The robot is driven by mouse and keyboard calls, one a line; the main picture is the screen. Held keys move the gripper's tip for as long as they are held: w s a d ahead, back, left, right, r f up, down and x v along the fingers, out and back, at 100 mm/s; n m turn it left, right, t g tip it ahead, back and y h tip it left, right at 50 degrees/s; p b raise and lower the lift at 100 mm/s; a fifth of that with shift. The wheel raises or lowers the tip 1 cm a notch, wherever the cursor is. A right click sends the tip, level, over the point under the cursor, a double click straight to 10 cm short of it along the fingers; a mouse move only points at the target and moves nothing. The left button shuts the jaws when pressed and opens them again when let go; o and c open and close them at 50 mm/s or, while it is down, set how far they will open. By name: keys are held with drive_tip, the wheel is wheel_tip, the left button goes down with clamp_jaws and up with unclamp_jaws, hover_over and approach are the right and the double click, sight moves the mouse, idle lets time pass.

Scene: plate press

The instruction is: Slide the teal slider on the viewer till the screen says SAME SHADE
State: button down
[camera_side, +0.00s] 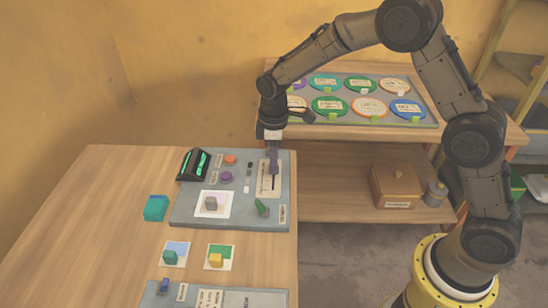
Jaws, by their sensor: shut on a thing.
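The viewer is a grey panel (190,215) on the wooden table. Its small dark screen (193,164) stands at the back left with green glowing marks, too small to read. A pale plate with a dark slot (268,182) is at the viewer's right side. My gripper (273,165) points down at the back end of this slot and is shut on the slider there. The teal of the slider cannot be made out, as the fingers cover it.
The viewer also carries an orange button (231,159), a purple button (227,177), a green lever (262,208) and a block on a white square (211,203). A teal box (156,208) stands left of it. Coloured blocks on cards lie in front. A rack of round plates (340,120) is behind.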

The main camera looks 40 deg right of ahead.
drive_tip(key=c, duration=0.8)
unclamp_jaws()
drive_tip(key=shift+c, duration=0.2)
wheel_tip(320, 180, up, 14)
drive_tip(key=shift+d, duration=0.1)
drive_tip(key=s+d+r+m+t, duration=0.2)
drive_tip(key=s+d+r+t, duration=0.25)
drive_tip(key=s+r, duration=0.9)
drive_tip(key=s+d+f+m, duration=0.1)
drive_tip(key=s+f+m, duration=0.2)
drive_tip(key=s, duration=0.5)
drive_tip(key=s+d+f+m+t, duration=0.1)
drive_tip(key=s+d+f+m, duration=0.1)
drive_tip(key=s+f+m, duration=0.2)
drive_tip(key=s+f, duration=0.2)
drive_tip(key=s, duration=0.2)
drive_tip(key=shift+s, duration=0.2)
